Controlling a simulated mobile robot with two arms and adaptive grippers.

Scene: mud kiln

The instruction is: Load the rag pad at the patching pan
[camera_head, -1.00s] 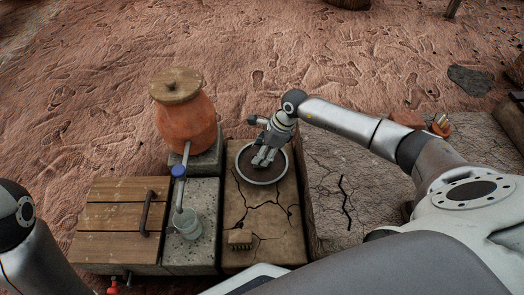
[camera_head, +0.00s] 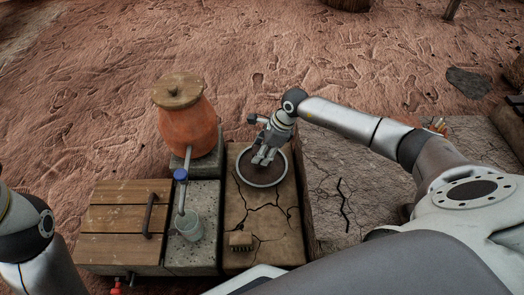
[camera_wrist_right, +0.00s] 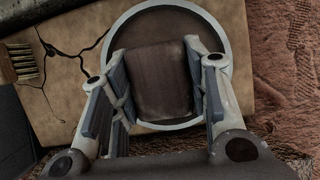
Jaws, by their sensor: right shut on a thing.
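My right gripper (camera_head: 265,157) is over the round patching pan (camera_head: 266,184), a grey-rimmed dish with dark brown contents on a cracked slab. The right wrist view shows the gripper (camera_wrist_right: 157,90) shut on the dark brown rag pad (camera_wrist_right: 158,80), with a finger on each side of it. The pad is over the pan (camera_wrist_right: 225,30) in that view; whether it touches the contents I cannot tell. In the head view the pad is hidden by the gripper. My left arm shows at the left edge, but its gripper is out of view.
A brush (camera_head: 240,241) lies on the slab (camera_head: 255,215) in front of the pan. An orange clay jar (camera_head: 187,130) with a wooden lid stands to the left, above a cup (camera_head: 189,226). A slatted wooden lid (camera_head: 120,219) is further left. A cracked stone surface (camera_head: 330,175) lies to the right.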

